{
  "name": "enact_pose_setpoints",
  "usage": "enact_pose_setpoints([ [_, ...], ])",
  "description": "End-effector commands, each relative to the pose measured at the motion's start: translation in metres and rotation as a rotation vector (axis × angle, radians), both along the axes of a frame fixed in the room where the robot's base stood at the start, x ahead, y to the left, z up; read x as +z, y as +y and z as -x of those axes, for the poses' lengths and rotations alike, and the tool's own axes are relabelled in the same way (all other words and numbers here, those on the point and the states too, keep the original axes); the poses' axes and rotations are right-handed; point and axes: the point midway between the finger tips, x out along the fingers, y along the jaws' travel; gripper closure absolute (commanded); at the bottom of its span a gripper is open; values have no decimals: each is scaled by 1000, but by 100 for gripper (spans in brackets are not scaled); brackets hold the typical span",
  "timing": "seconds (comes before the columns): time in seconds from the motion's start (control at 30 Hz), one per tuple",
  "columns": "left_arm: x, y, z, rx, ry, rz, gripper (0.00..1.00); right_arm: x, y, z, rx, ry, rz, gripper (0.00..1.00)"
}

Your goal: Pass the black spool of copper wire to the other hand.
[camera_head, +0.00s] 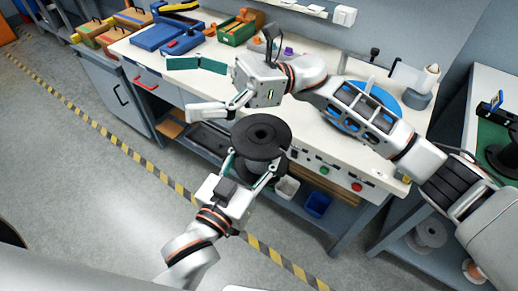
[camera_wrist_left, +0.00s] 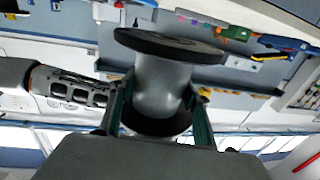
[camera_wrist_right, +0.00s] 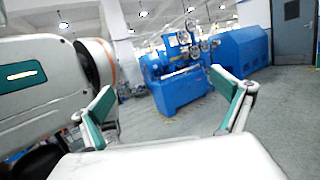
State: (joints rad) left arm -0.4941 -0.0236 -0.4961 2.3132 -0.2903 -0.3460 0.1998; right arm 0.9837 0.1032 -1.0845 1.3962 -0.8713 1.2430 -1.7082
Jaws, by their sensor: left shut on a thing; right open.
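The black spool (camera_head: 262,130) is held out in front of the workbench, its round flange and centre hole facing up. My left gripper (camera_head: 257,164) is shut on the spool's narrow middle from below. The left wrist view shows the spool (camera_wrist_left: 165,85) between the two fingers, with a dark flange at each end and a grey core; no copper colour shows. My right gripper (camera_head: 197,88) is open and empty, up and left of the spool and apart from it. The right wrist view shows its spread fingers (camera_wrist_right: 163,85) with nothing between them.
The workbench (camera_head: 330,145) behind carries blue cases (camera_head: 157,37), a green bin (camera_head: 238,30) and a blue reel (camera_head: 375,100) partly behind my right arm. A blue bin (camera_head: 317,205) sits below the bench top. The floor (camera_head: 90,190) at left is clear.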

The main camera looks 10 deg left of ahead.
Motion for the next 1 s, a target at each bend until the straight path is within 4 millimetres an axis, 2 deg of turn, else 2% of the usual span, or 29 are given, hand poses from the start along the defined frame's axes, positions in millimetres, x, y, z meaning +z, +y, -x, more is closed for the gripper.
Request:
enact_pose_setpoints([
  [0.13, 3, 0, 0, 0, -5, 4, 96, 2, -31, -50, -129, 378, -57, 0],
  [0.27, 3, 0, 0, 0, -5, 4, 96, -9, -69, -94, -211, 690, -106, 0],
  [0.37, 3, 0, 0, 0, -5, 4, 96, -28, -98, -123, -258, 916, -147, 0],
  [0.5, 3, 0, 0, 0, -5, 4, 96, -71, -134, -151, -312, 1235, -213, 0],
  [0.63, 3, 0, 0, 0, -5, 4, 96, -121, -163, -164, -355, 1508, -278, 0],
  [0.77, 3, 0, 0, 0, -5, 4, 96, -173, -191, -168, -391, 1750, -343, 0],
  [1.0, 3, 0, 0, 0, -5, 4, 96, -267, -242, -153, -445, 2138, -474, 0],
])
